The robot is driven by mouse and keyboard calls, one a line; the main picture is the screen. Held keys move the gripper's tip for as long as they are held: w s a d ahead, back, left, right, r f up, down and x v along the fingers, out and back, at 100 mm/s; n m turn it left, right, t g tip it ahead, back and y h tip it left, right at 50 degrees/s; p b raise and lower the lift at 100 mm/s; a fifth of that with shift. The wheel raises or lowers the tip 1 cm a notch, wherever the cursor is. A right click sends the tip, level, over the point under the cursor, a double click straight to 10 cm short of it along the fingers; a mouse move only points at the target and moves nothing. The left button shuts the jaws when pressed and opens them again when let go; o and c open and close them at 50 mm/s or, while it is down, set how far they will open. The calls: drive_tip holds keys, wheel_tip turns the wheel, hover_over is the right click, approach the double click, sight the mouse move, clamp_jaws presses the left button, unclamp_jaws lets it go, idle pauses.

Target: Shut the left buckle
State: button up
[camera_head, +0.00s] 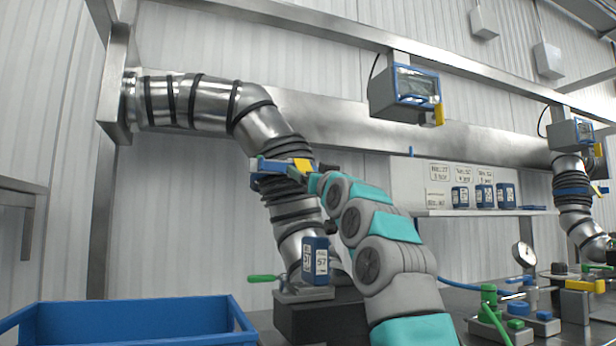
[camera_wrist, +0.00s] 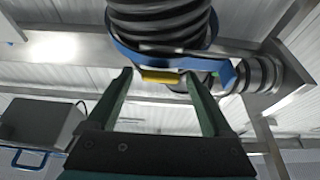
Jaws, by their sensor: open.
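The left buckle shows as a yellow lever (camera_head: 302,164) on a blue strap (camera_head: 270,165) around the ribbed part of the left metal duct. In the wrist view the yellow lever (camera_wrist: 160,77) lies between my fingertips, just below the dark ribbed hose (camera_wrist: 160,25) and the blue strap (camera_wrist: 137,61). My gripper (camera_head: 311,178) is at the lever's right side in the head view, with the fingers pointing at it. In the wrist view my gripper (camera_wrist: 158,76) is open, its fingers apart. I cannot tell whether a finger touches the lever.
A blue bin (camera_head: 135,322) stands at the lower left. A blue labelled box (camera_head: 315,261) and a green handle (camera_head: 264,278) are at the duct's foot. A grey box (camera_head: 405,90) hangs from the beam. A second duct (camera_head: 572,195) with a strap stands at the right.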

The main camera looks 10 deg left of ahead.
drive_tip(key=b+v, duration=0.6)
drive_tip(key=v, duration=0.1)
drive_tip(key=shift+b, duration=0.35)
